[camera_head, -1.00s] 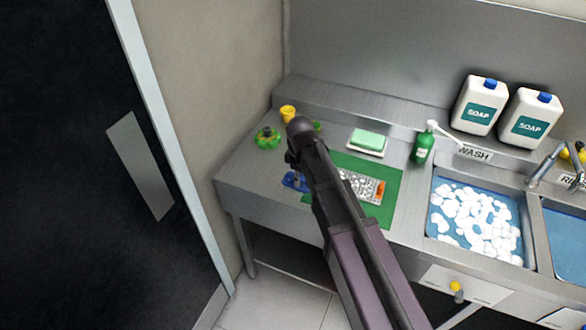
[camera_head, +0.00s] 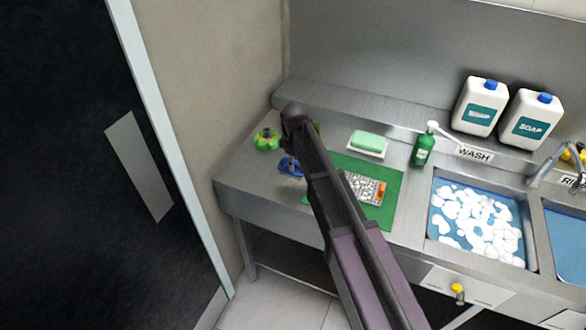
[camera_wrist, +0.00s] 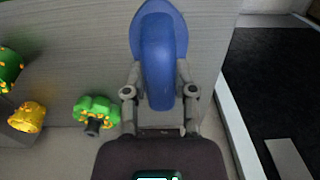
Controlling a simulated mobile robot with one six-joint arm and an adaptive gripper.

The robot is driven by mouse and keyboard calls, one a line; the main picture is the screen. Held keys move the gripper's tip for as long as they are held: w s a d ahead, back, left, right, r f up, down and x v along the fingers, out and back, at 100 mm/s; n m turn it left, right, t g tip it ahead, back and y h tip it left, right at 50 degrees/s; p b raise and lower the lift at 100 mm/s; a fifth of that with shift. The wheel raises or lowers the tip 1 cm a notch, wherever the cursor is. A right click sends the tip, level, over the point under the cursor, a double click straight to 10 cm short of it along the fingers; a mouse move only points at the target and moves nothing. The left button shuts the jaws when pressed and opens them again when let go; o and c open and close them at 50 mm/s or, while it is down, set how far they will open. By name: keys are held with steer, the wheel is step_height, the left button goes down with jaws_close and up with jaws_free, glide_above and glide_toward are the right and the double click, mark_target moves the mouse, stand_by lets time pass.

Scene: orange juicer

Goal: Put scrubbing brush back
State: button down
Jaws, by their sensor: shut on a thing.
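The blue scrubbing brush (camera_head: 290,166) shows beside my arm, near the left end of the steel counter. In the wrist view the brush (camera_wrist: 158,40) fills the upper middle, its rounded blue handle running toward me. My gripper (camera_wrist: 160,76) is shut on it, with one finger on each side. In the head view my arm hides most of the gripper. I cannot clearly tell the brush's height above the counter.
A green flower-like piece with orange bits (camera_head: 267,138) stands left of my arm. The wrist view also shows a yellow cup (camera_wrist: 27,117) and a green piece (camera_wrist: 97,108). A grater (camera_head: 366,189) lies on the green mat (camera_head: 382,214). A soap dish (camera_head: 367,153) and green bottle (camera_head: 422,151) stand behind.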

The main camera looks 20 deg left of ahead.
steer(key=shift+w+a+f+b, duration=0.15)
steer(key=shift+w+f+b, duration=0.1)
steer(key=shift+f+b, duration=0.25)
steer(key=shift+w+a+f+b, duration=0.1)
steer(key=shift+w+f+b, duration=0.1)
steer(key=shift+f+b, duration=1.15)
steer(key=shift+f, duration=0.15)
steer(key=shift+c, duration=2.1)
jaws_free()
step_height(320, 180, up, 12)
steer(key=p, duration=1.2)
steer(key=shift+r, duration=0.2)
